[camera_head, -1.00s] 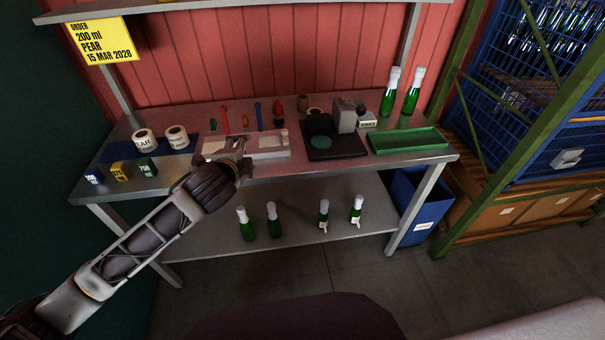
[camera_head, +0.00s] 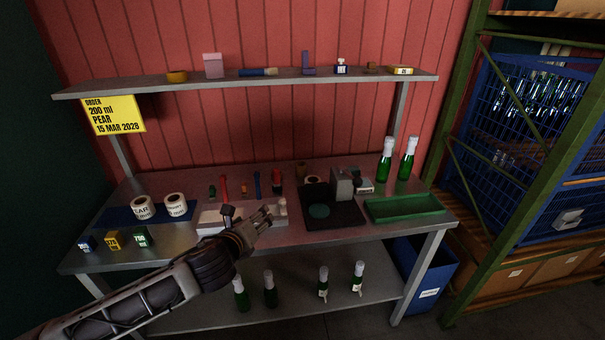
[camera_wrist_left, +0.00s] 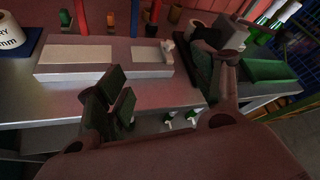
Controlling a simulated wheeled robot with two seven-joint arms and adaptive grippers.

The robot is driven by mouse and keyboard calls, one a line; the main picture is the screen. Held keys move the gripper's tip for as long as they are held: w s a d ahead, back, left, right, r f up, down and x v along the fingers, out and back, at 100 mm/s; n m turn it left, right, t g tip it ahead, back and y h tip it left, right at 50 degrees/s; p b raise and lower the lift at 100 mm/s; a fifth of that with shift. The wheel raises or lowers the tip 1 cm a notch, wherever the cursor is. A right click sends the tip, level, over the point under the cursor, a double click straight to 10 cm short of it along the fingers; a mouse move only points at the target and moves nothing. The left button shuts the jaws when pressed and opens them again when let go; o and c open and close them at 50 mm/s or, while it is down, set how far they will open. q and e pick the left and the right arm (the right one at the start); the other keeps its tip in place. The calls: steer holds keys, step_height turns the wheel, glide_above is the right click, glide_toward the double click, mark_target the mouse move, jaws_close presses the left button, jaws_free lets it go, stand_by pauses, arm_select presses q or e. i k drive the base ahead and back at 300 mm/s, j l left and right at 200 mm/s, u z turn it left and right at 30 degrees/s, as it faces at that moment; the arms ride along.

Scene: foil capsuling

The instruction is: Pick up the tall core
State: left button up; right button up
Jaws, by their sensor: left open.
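Several small upright pieces stand behind the pale block on the bench; I cannot tell for sure which is the tall core. The taller ones are a red piece (camera_head: 224,186) and a blue piece (camera_head: 257,184). A darker red piece (camera_head: 277,181) stands to their right. In the left wrist view the blue piece (camera_wrist_left: 134,18) and red pieces show cut off at the top edge. My left gripper (camera_head: 252,216) is open and empty in front of the pale block (camera_head: 209,219). Its spread fingers (camera_wrist_left: 172,90) show in the left wrist view, apart from the pieces. My right gripper is out of view.
A black stand (camera_head: 335,212) and a green tray (camera_head: 404,208) are right of the pale block. Two label rolls (camera_head: 142,208) sit left. Green bottles (camera_head: 385,163) stand at the back right. An upper shelf (camera_head: 250,82) overhangs the bench. Bottles stand on the lower shelf (camera_head: 210,315).

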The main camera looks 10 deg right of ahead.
mark_target(301, 170)
steer(key=i+l, duration=0.25)
steer(key=i, duration=0.2)
steer(key=i+l, duration=0.55)
steer(key=i, duration=0.3)
